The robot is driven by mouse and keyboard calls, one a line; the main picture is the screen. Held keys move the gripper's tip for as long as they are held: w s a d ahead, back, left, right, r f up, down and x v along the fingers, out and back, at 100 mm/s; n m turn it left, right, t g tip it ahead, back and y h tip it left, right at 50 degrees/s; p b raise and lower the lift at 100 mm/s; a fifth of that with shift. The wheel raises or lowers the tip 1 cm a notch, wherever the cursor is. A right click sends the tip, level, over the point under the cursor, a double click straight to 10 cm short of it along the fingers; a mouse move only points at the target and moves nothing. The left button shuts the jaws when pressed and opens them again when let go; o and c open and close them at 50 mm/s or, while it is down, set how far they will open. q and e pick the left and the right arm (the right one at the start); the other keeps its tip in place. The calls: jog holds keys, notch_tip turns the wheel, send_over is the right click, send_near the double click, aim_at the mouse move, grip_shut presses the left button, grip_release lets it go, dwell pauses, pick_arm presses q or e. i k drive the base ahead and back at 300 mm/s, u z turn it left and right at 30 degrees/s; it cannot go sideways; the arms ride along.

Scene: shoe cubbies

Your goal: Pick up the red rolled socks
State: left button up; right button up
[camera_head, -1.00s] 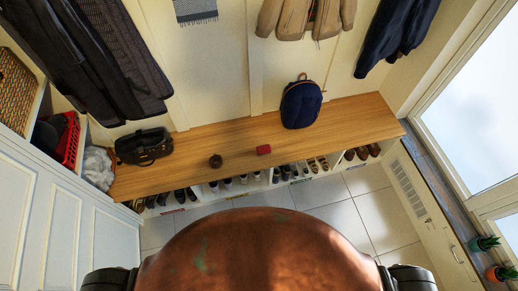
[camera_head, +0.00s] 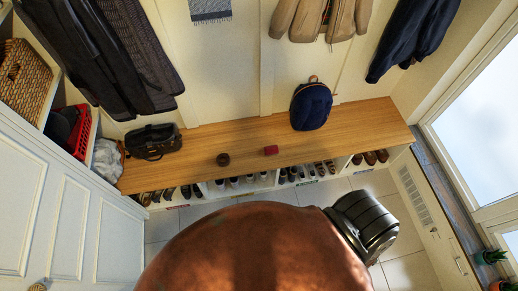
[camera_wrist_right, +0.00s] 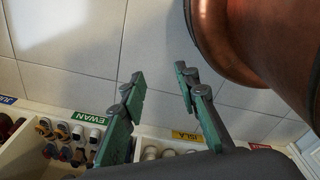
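The red rolled socks (camera_head: 271,150) lie on the wooden bench (camera_head: 190,167), near its front edge and right of its middle. A dark brown round thing (camera_head: 223,159) sits to their left. My right gripper (camera_wrist_right: 158,82) shows in the right wrist view, its two green-sided fingers well apart with nothing between them. It is over the tiled floor, in front of the shoe cubbies; the socks are not in that view. In the head view neither gripper's fingers show. My left gripper is not in view.
A black bag (camera_head: 153,142) stands at the bench's left, a navy backpack (camera_head: 311,104) at its back right. Shoe cubbies (camera_wrist_right: 62,148) with name labels run under the bench. White cabinet doors stand left, a window right. The bench around the socks is clear.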

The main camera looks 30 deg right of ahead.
aim_at(270, 150)
jog(key=i, duration=1.05)
jog(key=z, duration=0.9)
